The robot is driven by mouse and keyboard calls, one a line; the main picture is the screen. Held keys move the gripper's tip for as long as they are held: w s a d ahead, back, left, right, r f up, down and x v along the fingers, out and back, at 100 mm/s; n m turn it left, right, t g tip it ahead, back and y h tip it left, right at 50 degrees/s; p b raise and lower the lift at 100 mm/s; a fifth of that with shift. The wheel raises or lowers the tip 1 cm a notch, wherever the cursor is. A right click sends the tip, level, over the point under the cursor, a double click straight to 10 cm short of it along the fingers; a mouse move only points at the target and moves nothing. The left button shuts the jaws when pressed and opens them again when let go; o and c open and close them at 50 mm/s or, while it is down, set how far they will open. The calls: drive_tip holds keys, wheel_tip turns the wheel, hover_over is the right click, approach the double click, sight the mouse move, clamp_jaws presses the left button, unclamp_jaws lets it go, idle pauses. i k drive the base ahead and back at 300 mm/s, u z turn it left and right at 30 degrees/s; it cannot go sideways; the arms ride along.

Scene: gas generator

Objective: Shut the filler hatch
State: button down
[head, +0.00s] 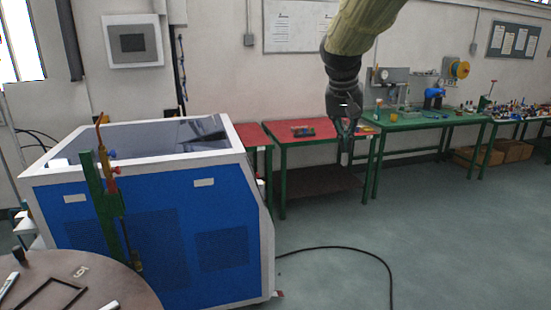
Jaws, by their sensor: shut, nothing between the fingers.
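My gripper (346,148) hangs from my arm at the upper middle of the head view, pointing down. Its fingers are together and hold nothing. It is in the air to the right of a blue and white cabinet (150,235) and appears apart from everything. The cabinet has a white rim and a dark, glossy top panel (150,140). I cannot tell whether this cabinet is the gas generator. I cannot make out a filler hatch in this view.
A red-topped table (300,143) and a green-topped bench (425,116) stand along the back wall. A round table (110,285) is at the lower left, with a torch stand (108,195) beside it. A black cable (340,250) lies on the otherwise open floor at right.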

sight(209, 125)
drive_tip(key=i, duration=2.85)
drive_tip(key=u, duration=1.95)
drive_tip(key=i, duration=0.7)
drive_tip(key=z, duration=0.9)
